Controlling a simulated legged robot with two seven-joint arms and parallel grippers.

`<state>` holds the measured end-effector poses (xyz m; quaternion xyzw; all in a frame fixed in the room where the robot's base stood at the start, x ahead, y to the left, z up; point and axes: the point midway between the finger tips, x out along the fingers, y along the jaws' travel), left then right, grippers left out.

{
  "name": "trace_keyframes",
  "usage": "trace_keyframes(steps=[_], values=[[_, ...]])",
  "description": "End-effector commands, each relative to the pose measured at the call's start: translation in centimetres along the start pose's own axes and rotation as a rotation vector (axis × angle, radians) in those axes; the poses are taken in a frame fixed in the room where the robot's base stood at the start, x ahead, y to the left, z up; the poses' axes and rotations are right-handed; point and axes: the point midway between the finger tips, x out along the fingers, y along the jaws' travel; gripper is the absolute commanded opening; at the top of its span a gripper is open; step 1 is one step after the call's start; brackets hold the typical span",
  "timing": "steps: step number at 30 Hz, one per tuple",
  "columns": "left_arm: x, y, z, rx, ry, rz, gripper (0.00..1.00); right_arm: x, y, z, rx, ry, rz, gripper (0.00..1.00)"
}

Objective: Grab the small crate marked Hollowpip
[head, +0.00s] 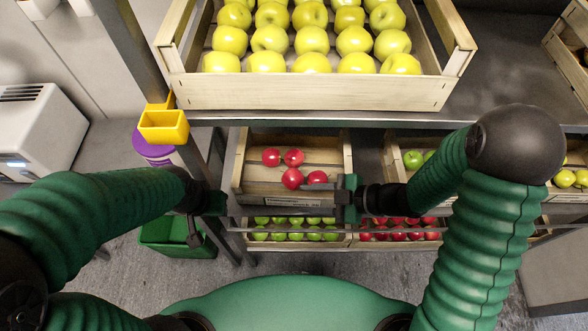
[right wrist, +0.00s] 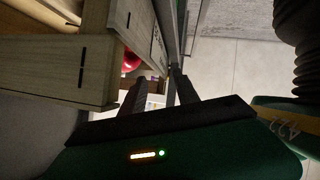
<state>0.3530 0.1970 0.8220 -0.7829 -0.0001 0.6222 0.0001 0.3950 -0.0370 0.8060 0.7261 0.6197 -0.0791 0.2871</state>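A small wooden crate (head: 272,190) with several red apples (head: 292,178) stands on the shelf below the big crate. A pale label on its front is too small to read, so I cannot tell if it says Hollowpip. My right gripper (head: 342,200) is at the crate's front right corner. In the right wrist view its two dark fingers (right wrist: 158,92) are apart, with no object clearly held between them. Wooden crate walls (right wrist: 140,28) and a red apple show close beside them; contact cannot be told. My left gripper (head: 212,203) is left of the crate by the shelf post; its fingers are unclear.
A large crate (head: 310,95) of yellow-green apples stands on the upper shelf (head: 480,100). Crates of green and red apples sit lower down and to the right. A yellow holder (head: 163,126) is on the left post, with a green bin (head: 175,240) below.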

Motion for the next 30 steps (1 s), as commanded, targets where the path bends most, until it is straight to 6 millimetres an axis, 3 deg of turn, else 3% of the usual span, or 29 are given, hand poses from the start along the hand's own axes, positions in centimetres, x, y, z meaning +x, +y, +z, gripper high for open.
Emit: trace_keyframes(steps=[10,18,27,30], values=[[1.7,0.0,0.4,0.0,0.0,0.0,0.36,5.2,-0.2,0.5,-0.001,0.0,-0.002,0.37],[1.7,0.0,0.4,0.0,0.0,0.0,0.36,5.9,-0.1,0.3,0.0,-0.002,0.002,0.37],[1.7,0.0,0.4,0.0,0.0,0.0,0.36,5.9,0.0,0.3,0.0,-0.002,0.001,0.01],[1.7,0.0,0.4,0.0,0.0,0.0,0.36,5.9,0.0,0.3,0.001,-0.002,0.001,0.0]])
